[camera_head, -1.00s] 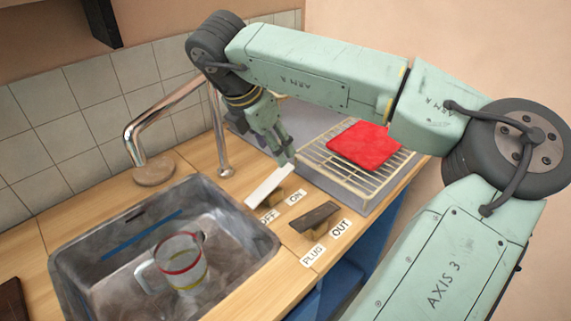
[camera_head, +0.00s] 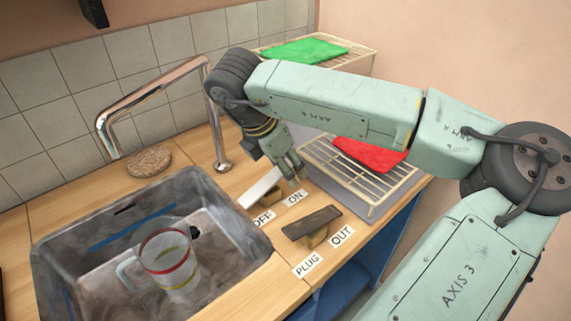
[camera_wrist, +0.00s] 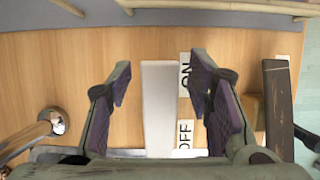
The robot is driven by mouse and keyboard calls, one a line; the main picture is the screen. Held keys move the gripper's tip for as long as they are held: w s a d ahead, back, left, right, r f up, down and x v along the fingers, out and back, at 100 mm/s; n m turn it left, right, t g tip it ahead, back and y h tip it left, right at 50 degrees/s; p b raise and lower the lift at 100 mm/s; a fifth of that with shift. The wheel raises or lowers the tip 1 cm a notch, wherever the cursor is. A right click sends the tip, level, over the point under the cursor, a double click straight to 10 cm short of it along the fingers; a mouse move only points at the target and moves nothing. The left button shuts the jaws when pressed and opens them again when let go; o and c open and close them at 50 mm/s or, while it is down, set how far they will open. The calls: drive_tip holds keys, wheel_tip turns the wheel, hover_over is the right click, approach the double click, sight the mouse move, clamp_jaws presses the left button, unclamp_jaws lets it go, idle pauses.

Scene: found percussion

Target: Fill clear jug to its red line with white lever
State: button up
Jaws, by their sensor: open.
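The white lever (camera_head: 259,188) is on the wooden counter beside the ON and OFF labels. My gripper (camera_head: 290,178) is open at the lever's far end, close to the ON label. In the wrist view the lever (camera_wrist: 160,115) lies between the spread fingers of my gripper (camera_wrist: 160,85), with gaps on both sides; contact does not show. The clear jug (camera_head: 150,252), with a red line (camera_head: 178,274) around it, stands in the sink to the left. No water stream or clear water level can be made out.
A dark lever (camera_head: 312,222) with PLUG and OUT labels is right of the white one. A metal tap (camera_head: 150,90) arches behind the grey sink (camera_head: 60,240). A wire rack (camera_head: 385,185) holds a red cloth (camera_head: 368,154); a green cloth (camera_head: 303,51) lies behind.

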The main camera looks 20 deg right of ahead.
drive_tip(key=shift+c, duration=0.4)
clamp_jaws()
drive_tip(key=b, duration=0.1)
drive_tip(key=f+y+b, duration=0.1)
drive_tip(key=b, duration=0.1)
drive_tip(key=shift+w+d+f+g+y, duration=0.1)
drive_tip(key=shift+d+f+g+y, duration=0.1)
drive_tip(key=shift+g+y, duration=0.1)
drive_tip(key=shift+g+y+b, duration=0.3)
drive_tip(key=shift+y+b, duration=0.4)
drive_tip(key=shift+b, duration=0.05)
drive_tip(key=shift+o, duration=0.4)
unclamp_jaws()
drive_tip(key=shift+r, duration=0.15)
drive_tip(key=shift+a+r, duration=0.2)
drive_tip(key=shift+r, duration=1.75)
drive_tip(key=shift+a+r, duration=0.15)
drive_tip(key=shift+r, duration=1.8)
